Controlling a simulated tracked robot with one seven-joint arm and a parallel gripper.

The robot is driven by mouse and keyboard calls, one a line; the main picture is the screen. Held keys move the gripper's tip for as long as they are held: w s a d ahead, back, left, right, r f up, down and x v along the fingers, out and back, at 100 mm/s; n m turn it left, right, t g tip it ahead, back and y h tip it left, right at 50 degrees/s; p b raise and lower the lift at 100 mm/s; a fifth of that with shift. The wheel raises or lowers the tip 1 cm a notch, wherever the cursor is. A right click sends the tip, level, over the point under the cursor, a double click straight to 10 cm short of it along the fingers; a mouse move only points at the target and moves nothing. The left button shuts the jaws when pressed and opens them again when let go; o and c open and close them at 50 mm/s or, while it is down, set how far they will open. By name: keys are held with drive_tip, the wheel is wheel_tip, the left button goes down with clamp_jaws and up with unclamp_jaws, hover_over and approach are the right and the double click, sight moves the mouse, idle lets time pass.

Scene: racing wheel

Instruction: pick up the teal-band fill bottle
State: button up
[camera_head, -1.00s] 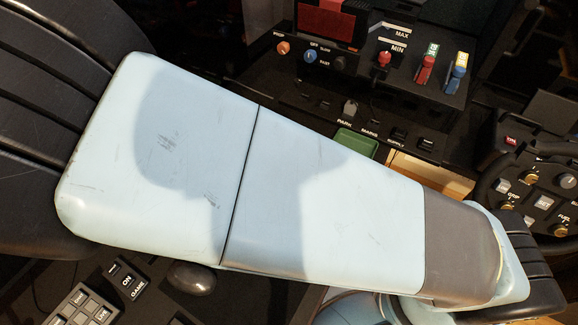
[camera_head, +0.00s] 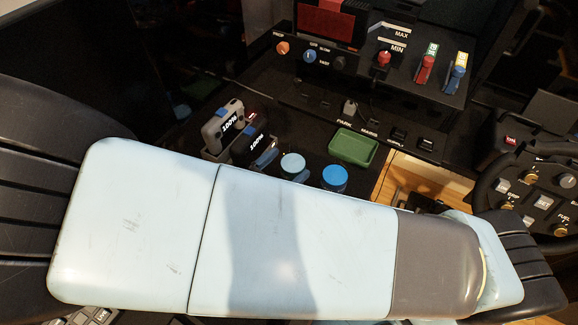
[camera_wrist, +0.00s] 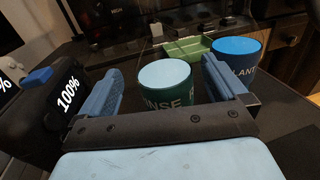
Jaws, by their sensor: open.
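The teal-band fill bottle (camera_wrist: 166,85) stands upright in the wrist view. It has a pale teal top and a teal band, with lettering ending in "NSE". Its pale top (camera_head: 293,163) shows just above my arm in the head view; the rest is hidden. My gripper (camera_wrist: 161,68) is open, with one blue finger on each side of the bottle in the picture. I cannot tell how deep the bottle sits between the fingers, and no contact is clear.
A blue-topped bottle (camera_wrist: 236,62) stands close to the right finger. A green tray (camera_head: 353,147) lies behind. Black packs reading "100%" (camera_wrist: 66,95) stand close at the left. A switch console (camera_head: 390,75) rises at the back, with a wheel (camera_head: 535,195) at right.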

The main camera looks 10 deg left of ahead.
sight(299, 156)
drive_tip(key=shift+x, duration=2.55)
drive_tip(key=shift+d, duration=0.1)
drive_tip(key=shift+c, duration=0.4)
drive_tip(key=c, duration=1.2)
